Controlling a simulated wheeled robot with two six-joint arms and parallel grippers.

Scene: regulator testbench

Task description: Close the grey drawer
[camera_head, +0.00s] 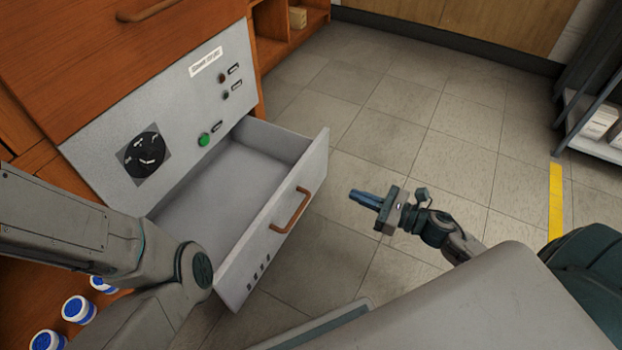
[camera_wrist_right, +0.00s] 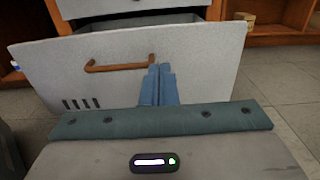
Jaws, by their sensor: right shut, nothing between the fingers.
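The grey drawer (camera_head: 275,228) stands pulled out below a grey panel, and its inside looks empty. Its front carries a brown bar handle (camera_head: 290,210). My right gripper (camera_head: 364,198) is shut and empty, in front of the drawer front and to the right of the handle in the head view. In the right wrist view the blue fingers (camera_wrist_right: 158,84) are together and point at the drawer front (camera_wrist_right: 210,70), overlapping the right end of the handle (camera_wrist_right: 118,66). I cannot tell there whether they touch. My left arm crosses the lower left of the head view; its gripper is not visible.
The grey panel (camera_head: 180,110) has a black dial (camera_head: 143,155) and a green button (camera_head: 204,140). Blue-and-white jars (camera_head: 78,309) stand at the lower left. A shelf rack (camera_head: 600,125) stands at the far right. The tiled floor (camera_head: 430,120) beyond the drawer is clear.

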